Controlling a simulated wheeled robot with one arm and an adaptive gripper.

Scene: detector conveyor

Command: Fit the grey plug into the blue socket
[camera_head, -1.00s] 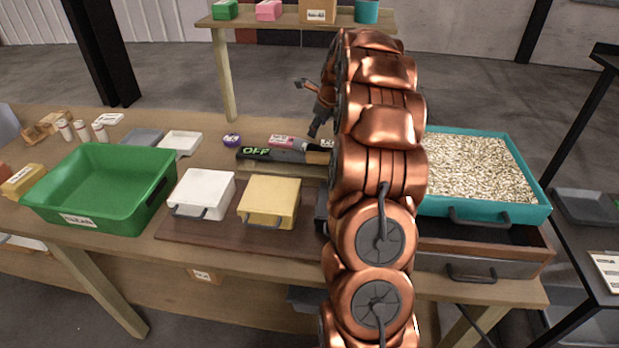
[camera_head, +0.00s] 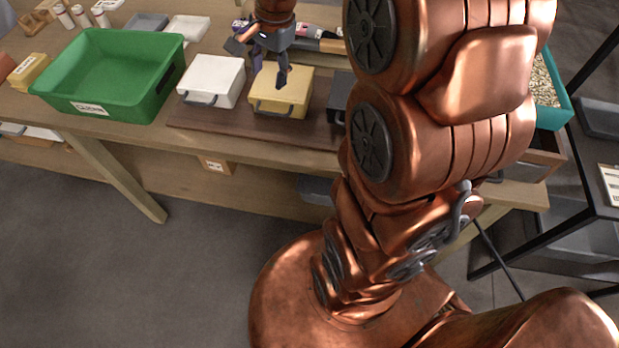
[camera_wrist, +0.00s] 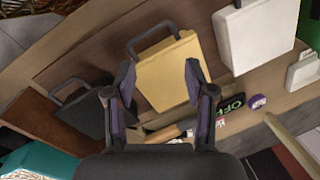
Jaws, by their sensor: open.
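I cannot make out a grey plug or a blue socket in either view. My gripper (camera_head: 268,75) hangs above the yellow box with a handle (camera_head: 292,100), jaws apart. In the wrist view my gripper's two fingertips (camera_wrist: 161,76) stand on either side of the yellow box (camera_wrist: 168,72), with nothing seen between them but that box below. I cannot tell how far above it they are. My own arm hides the right part of the table.
A white box (camera_head: 212,75) stands left of the yellow one, a dark box (camera_head: 339,92) right, on a brown board (camera_head: 200,117). A green bin (camera_head: 110,78) is further left. A black "OFF" object (camera_wrist: 231,104) and purple round item (camera_wrist: 257,101) lie behind the boxes.

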